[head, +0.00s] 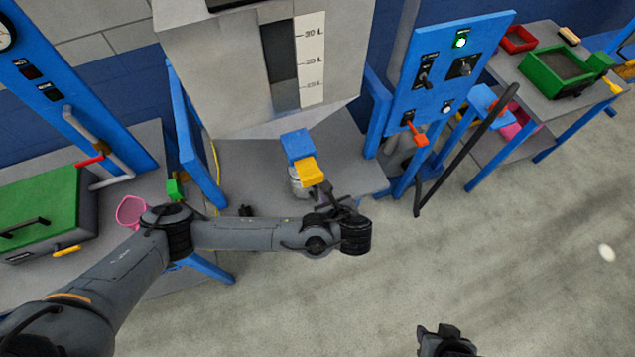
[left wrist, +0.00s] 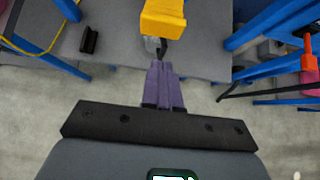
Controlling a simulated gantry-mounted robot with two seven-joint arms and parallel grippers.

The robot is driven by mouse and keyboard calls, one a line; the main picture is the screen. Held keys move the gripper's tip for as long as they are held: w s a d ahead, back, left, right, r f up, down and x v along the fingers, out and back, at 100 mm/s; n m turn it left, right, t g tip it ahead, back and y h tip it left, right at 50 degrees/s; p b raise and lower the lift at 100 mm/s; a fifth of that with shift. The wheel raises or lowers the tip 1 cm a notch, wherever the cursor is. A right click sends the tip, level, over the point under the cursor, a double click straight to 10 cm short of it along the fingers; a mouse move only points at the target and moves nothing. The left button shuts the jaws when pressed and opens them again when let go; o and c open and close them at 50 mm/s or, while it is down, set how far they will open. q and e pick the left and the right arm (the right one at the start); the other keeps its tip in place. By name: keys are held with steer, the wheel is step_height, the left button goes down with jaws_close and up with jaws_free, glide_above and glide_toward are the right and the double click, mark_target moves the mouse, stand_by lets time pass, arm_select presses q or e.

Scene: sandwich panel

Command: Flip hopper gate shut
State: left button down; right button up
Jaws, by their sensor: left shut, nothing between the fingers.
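The grey hopper (head: 225,85) has a volume scale on its front. Below it are a blue outlet block (head: 297,147) and a yellow gate piece (head: 311,172), which also shows at the top of the left wrist view (left wrist: 163,18). My left gripper (head: 328,193) is just in front of and below the yellow piece. In the left wrist view its purple fingers (left wrist: 163,68) are shut and empty, with their tips close to a dark part under the yellow piece. I cannot tell whether they touch. A dark end of my right arm (head: 442,342) shows at the bottom; its fingers are unclear.
A blue control panel (head: 445,85) with switches and an orange handle (head: 415,133) stands right of the hopper. A green-lidded box (head: 45,210) and a pink ring (head: 131,211) are on the left bench. The floor in front is clear.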

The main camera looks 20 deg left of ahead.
mark_target(313, 180)
arm_select(q)
steer(key=w+a+f, duration=0.1)
steer(key=w+a, duration=0.1)
steer(key=w+a+f+p, duration=0.1)
steer(key=w, duration=0.1)
steer(key=shift+a+f, duration=0.2)
steer(key=shift+a, duration=0.2)
steer(key=shift+w+a, duration=0.4)
